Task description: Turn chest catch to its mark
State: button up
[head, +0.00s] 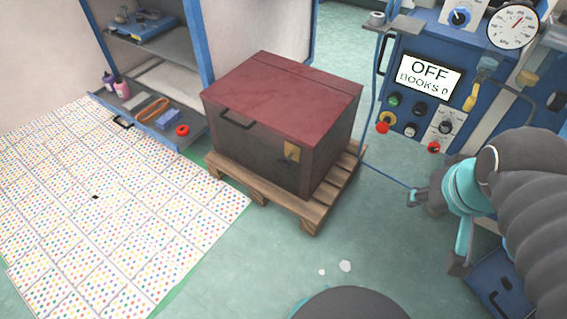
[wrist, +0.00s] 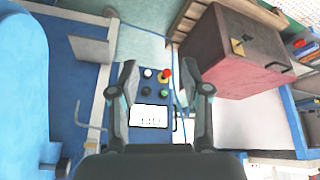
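The chest (head: 262,120) has a dark red lid and dark sides and stands shut on a wooden pallet. Its catch (head: 292,152) is a small yellow plate with a dark turning piece on the front, near the right corner. The exact angle of the piece and any mark are too small to tell. In the wrist view the chest (wrist: 222,62) appears rotated at the upper right, with the yellow catch (wrist: 237,46) visible. My gripper (wrist: 165,88) is open, with nothing between its fingers, and is apart from the chest. My arm is at the right in the head view.
The pallet (head: 285,213) stands on green floor. A blue machine panel (head: 405,110) with a display reading OFF, knobs and a gauge is at the right. A blue shelf (head: 160,60) stands behind left. Dotted sheets (head: 90,210) cover the left floor. A thin blue cable hangs between chest and panel.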

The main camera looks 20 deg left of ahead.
jog(key=shift+o, duration=0.6)
jog(key=w+f+n+g+h, duration=0.1)
jog(key=w+f+n+g, duration=0.1)
jog(key=f, duration=0.1)
jog(key=w+f+n+g+h, duration=0.1)
jog(key=w+n, duration=0.1)
jog(key=shift+a+f+h, duration=0.25)
jog(key=shift+a+h, duration=0.05)
jog(key=w+a+f+n+g+h, duration=0.1)
jog(key=w+a+f+n+h, duration=0.1)
jog(key=w+f+n+h, duration=0.15)
jog(key=n+t+b, duration=0.1)
jog(key=n+t, duration=1.5)
jog(key=n, duration=0.6)
send_near(287, 160)
jog(key=shift+y, duration=0.25)
jog(key=x, duration=1)
jog(key=shift+f, duration=0.3)
jog(key=shift+s, duration=0.1)
jog(key=c, duration=1)
